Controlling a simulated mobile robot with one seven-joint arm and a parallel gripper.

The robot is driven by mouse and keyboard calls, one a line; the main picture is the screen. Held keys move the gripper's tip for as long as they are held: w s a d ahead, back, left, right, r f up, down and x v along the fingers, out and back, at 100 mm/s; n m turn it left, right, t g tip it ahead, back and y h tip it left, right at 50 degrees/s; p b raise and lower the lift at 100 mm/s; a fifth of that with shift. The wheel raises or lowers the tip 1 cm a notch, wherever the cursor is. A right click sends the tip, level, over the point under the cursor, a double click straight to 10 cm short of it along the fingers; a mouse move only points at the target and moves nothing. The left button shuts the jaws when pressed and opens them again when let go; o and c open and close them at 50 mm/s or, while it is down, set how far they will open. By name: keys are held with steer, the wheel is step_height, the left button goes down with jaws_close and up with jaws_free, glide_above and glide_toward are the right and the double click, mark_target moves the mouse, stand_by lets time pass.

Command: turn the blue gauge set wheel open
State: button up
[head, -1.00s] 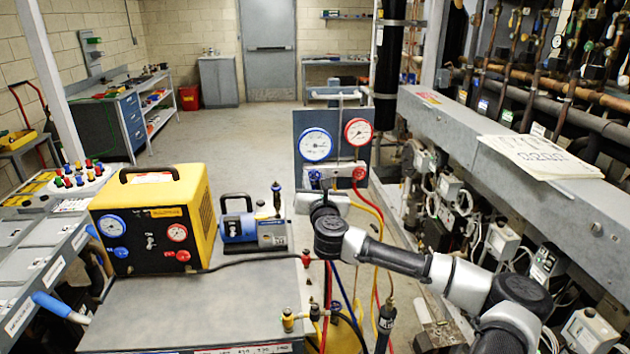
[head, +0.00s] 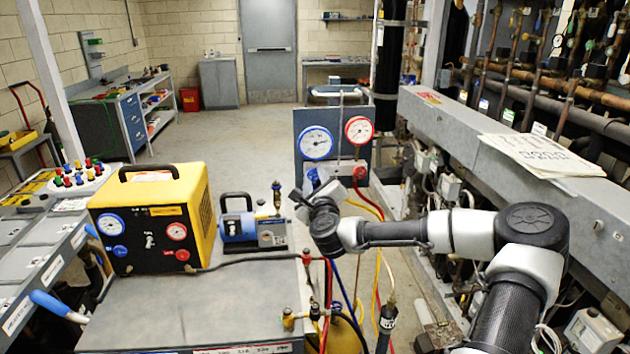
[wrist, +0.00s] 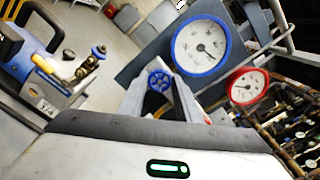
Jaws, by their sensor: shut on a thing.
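The gauge set is a grey-blue panel with a blue-rimmed gauge (head: 316,143) on the left and a red-rimmed gauge (head: 359,130) on the right. Both gauges also show in the wrist view, tilted. The blue wheel (wrist: 159,79) is a small spoked handwheel below the blue gauge; in the head view it is mostly hidden behind my gripper (head: 305,197). In the wrist view my gripper (wrist: 159,84) has one finger on each side of the blue wheel and is shut on it. My gripper is rolled to a slant.
A yellow machine (head: 155,220) with its own blue and red gauges stands left on the cart top (head: 190,310). A blue pump (head: 250,228) stands between it and my gripper. Red, yellow and blue hoses hang below the panel. The compressor rack beam (head: 480,150) runs along the right.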

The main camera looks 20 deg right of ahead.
steer(key=n+b, duration=0.1)
steer(key=n, duration=0.2)
steer(key=shift+a+n, duration=0.1)
steer(key=shift+n, duration=0.3)
steer(key=n+b, duration=0.1)
steer(key=n, duration=0.2)
steer(key=shift+n, duration=0.3)
steer(key=n+b, duration=0.5)
steer(key=n, duration=0.1)
steer(key=shift+f, duration=0.2)
steer(key=n+b, duration=0.5)
steer(key=b, duration=0.1)
steer(key=shift+f+n, duration=0.1)
steer(key=shift+n, duration=0.3)
steer(key=n+b, duration=0.4)
steer(key=shift+n+b, duration=0.35)
steer(key=shift+n, duration=0.05)
steer(key=o, duration=1.1)
steer(key=shift+c, duration=0.2)
